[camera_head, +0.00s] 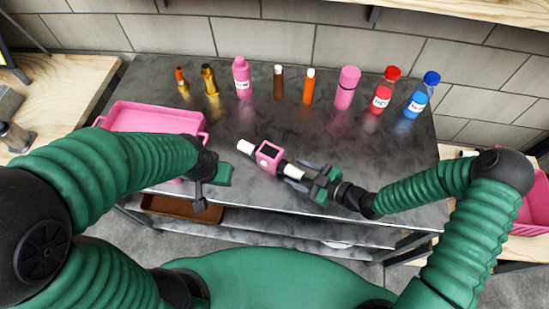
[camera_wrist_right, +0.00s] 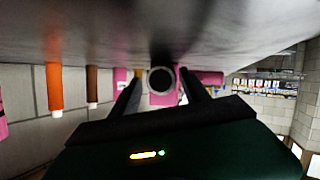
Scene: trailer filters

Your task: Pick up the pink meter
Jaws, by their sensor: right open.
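The pink meter (camera_head: 268,157), with a dark screen and white ends, lies on the dark marble table (camera_head: 330,140) near its middle. My right gripper (camera_head: 298,180) is at the meter's right white end, low over the table. In the right wrist view my right gripper (camera_wrist_right: 160,79) is open, one finger on each side of the meter's round end (camera_wrist_right: 161,80). Whether the fingers touch it I cannot tell. My left gripper (camera_head: 212,185) is over the table's front edge, left of the meter and apart from it; its jaw opening is unclear.
A pink tray (camera_head: 158,119) sits at the table's left. Several bottles line the back, among them a pink bottle (camera_head: 242,77), a red-capped bottle (camera_head: 384,90) and a blue-capped bottle (camera_head: 422,95). The table between the meter and the bottles is clear.

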